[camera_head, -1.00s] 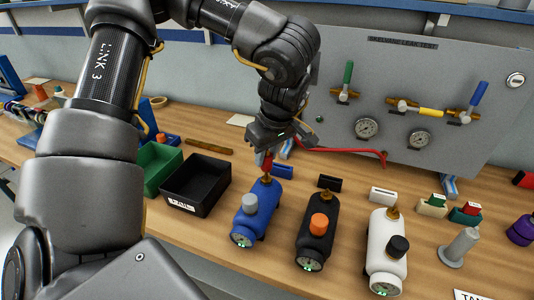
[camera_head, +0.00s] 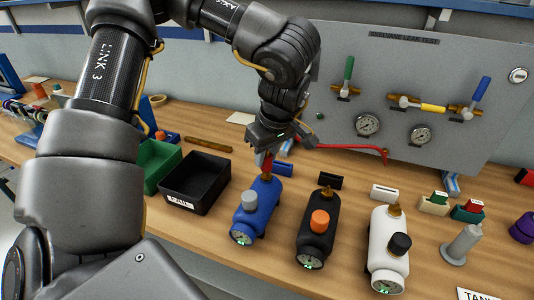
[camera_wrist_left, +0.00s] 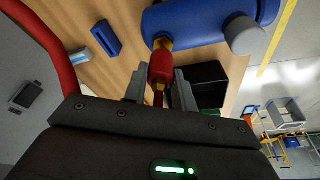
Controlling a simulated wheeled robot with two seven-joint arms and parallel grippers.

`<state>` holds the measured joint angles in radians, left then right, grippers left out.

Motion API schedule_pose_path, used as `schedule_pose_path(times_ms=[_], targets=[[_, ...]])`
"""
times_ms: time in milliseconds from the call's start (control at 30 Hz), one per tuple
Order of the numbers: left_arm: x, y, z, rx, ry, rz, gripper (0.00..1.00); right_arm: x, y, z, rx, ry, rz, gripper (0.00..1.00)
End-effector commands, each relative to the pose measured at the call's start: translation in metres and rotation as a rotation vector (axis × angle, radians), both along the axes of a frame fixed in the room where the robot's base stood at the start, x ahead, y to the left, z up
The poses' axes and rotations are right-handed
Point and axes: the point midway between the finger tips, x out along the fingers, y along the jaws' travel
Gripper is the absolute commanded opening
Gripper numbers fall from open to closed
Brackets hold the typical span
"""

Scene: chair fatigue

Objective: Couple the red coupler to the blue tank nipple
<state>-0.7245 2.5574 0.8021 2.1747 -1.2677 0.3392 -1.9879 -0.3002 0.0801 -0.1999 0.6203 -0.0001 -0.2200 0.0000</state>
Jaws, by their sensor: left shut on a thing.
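The blue tank (camera_head: 258,206) lies on the bench with a grey knob and a gauge at its near end. It also shows in the left wrist view (camera_wrist_left: 190,22). Its brass nipple (camera_wrist_left: 162,43) points toward my left gripper (camera_head: 268,152). The gripper is shut on the red coupler (camera_wrist_left: 162,66), with the fingers on both sides of it. The coupler (camera_head: 267,163) is in line with the nipple and its end meets the brass; how deeply it is seated I cannot tell. My right gripper is not in view.
A red hose (camera_head: 350,147) runs from the coupler to the leak-test panel (camera_head: 430,85). A black tank (camera_head: 318,228) and a white tank (camera_head: 387,250) stand to the right. A black bin (camera_head: 195,182) and a green bin (camera_head: 157,163) are to the left.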

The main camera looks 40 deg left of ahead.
Motion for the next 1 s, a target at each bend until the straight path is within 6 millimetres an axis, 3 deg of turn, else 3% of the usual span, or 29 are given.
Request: schedule_pose_path(times_ms=[667, 700, 867, 1000], targets=[[0.0, 0.0, -0.018, 0.0, 0.0, 0.0, 0.0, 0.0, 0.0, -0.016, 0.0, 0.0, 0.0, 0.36], [0.0, 0.0, -0.017, 0.0, 0.0, 0.0, 0.32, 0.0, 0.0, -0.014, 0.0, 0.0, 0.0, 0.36], [0.0, 0.0, -0.016, 0.0, 0.0, 0.0, 0.52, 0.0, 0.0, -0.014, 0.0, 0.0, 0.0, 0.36], [0.0, 0.0, -0.016, 0.0, 0.0, 0.0, 0.52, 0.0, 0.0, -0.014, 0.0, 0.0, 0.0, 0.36]])
